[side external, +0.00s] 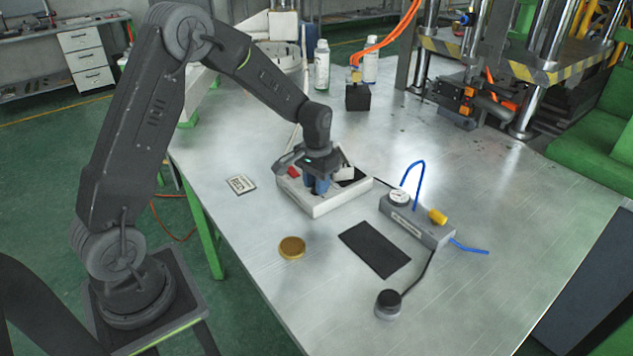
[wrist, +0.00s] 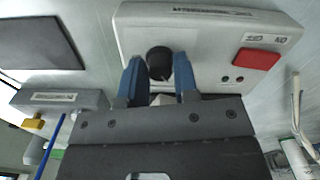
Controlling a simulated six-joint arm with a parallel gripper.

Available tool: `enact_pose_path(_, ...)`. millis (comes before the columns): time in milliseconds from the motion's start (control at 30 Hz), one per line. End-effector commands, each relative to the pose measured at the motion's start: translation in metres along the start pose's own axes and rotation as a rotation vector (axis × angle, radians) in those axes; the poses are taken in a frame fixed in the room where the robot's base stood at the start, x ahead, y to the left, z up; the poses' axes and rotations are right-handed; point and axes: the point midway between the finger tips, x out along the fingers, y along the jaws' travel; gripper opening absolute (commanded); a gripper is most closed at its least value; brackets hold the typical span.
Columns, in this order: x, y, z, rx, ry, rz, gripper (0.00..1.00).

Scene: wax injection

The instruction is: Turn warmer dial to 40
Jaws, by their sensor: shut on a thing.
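The warmer is a pale box (side external: 327,208) on the metal table, under my gripper (side external: 318,188) in the side view. In the wrist view the warmer (wrist: 215,38) shows a printed label along its far edge, a red switch (wrist: 257,59) and a round black dial (wrist: 159,62). My gripper (wrist: 158,70) has its blue fingers on either side of the dial and is shut on it. In the side view the dial is hidden behind the fingers. The dial's pointer and scale marks are too small to read, so its setting cannot be told.
A grey block with a gauge, yellow knob and blue tubes (side external: 417,222) stands right of the warmer. A black mat (side external: 375,249), gold disc (side external: 292,247) and black-topped round part (side external: 388,303) lie nearer the camera. A small label plate (side external: 240,185) lies left.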

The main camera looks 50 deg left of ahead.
Motion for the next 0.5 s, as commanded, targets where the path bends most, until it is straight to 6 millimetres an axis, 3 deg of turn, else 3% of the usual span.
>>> enact_pose_path(500,-0.0010,-0.0001,-0.0008,0.083,0.003,0.000,0.05)
